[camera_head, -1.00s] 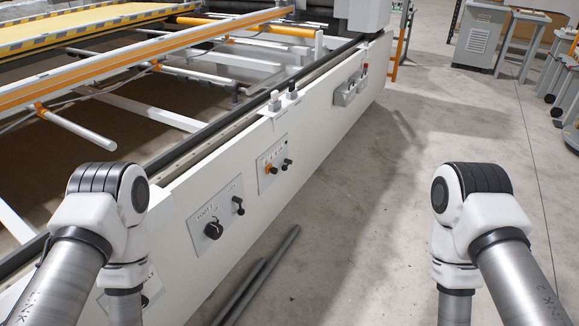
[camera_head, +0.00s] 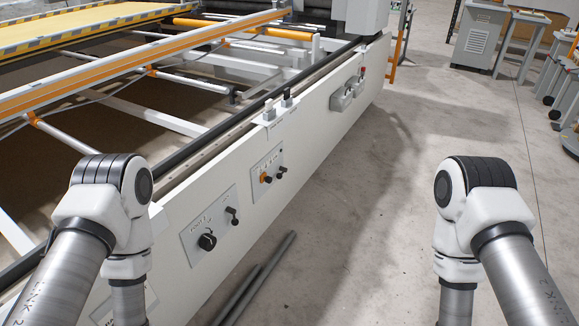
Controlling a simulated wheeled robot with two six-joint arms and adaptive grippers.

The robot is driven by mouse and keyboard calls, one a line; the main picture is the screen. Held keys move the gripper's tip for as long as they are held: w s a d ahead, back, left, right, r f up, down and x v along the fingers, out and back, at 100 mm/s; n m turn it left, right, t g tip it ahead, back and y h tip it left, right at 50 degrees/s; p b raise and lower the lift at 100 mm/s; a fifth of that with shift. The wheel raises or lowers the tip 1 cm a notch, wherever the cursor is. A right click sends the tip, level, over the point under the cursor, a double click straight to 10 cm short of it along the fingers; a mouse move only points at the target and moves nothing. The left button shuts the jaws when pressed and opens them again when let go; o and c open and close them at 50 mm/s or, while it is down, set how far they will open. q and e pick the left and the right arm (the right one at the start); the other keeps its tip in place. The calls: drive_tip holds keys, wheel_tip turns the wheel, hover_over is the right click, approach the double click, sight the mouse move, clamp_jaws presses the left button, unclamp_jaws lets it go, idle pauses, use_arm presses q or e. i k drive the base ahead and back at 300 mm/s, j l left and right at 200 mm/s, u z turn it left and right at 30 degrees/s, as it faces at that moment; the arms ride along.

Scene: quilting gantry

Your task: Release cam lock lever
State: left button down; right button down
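The white gantry side panel (camera_head: 222,278) runs from the lower left to the upper middle. On it, a lower plate (camera_head: 192,237) carries a black rotary knob (camera_head: 207,241) and a small black lever (camera_head: 233,216). A second plate (camera_head: 256,165) has an orange-based control (camera_head: 265,178) and a black knob (camera_head: 282,169). Two small upright toggles (camera_head: 287,98) stand on the top edge. I cannot tell which of these is the cam lock lever. Both my arms reach down at the sides. Both grippers are below the picture and out of view.
Dark bars (camera_head: 262,281) lie on the floor beside the gantry. Grey cabinets (camera_head: 480,38) and stools stand at the far right. The concrete floor (camera_head: 375,200) between is mostly clear.

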sight(279, 176)
drive_tip(key=i+l, duration=0.3)
drive_tip(key=i, duration=0.15)
drive_tip(key=i+l+z, duration=0.1)
drive_tip(key=i+l, duration=0.2)
drive_tip(key=i, duration=0.15)
drive_tip(key=i+l, duration=0.3)
drive_tip(key=i, duration=0.15)
drive_tip(key=i+l+z, duration=0.1)
drive_tip(key=i+l, duration=0.15)
drive_tip(key=i, duration=0.25)
